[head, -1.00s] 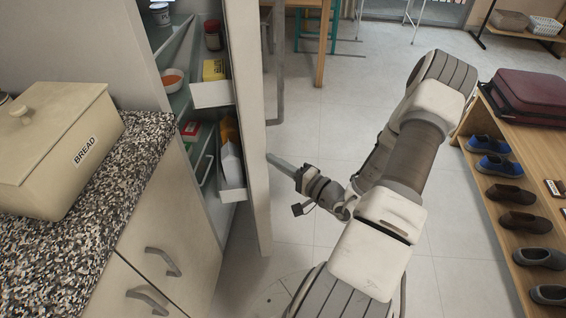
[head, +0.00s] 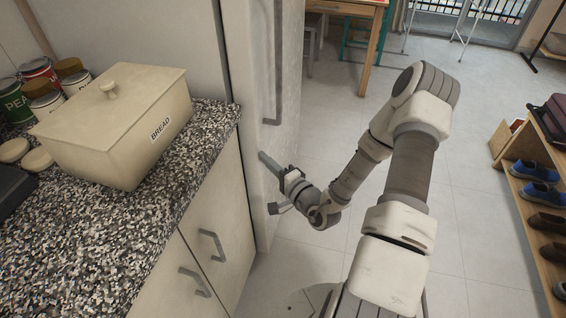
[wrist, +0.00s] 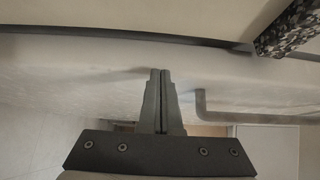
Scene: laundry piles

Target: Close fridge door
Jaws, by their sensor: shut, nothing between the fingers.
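The fridge door (head: 290,95) stands against or almost against the pale fridge body (head: 185,45). Its long grey handle (head: 278,62) faces right, and the inside shelves are hidden. In the wrist view, the pale door (wrist: 95,72) spans the picture, with a dark strip (wrist: 120,34) along its edge; I cannot tell whether this is a seal or a narrow gap. My gripper (head: 263,157) is shut and empty, its fingertips at the lower door near its left edge. The fingertips (wrist: 161,73) appear to touch or nearly touch the door in the wrist view.
A speckled counter (head: 110,235) with a bread box (head: 120,125) and several tins stands at the left, above cabinets with handles (head: 212,245). A wooden shoe rack (head: 530,215) is at the right. A wooden table (head: 350,12) stands at the back.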

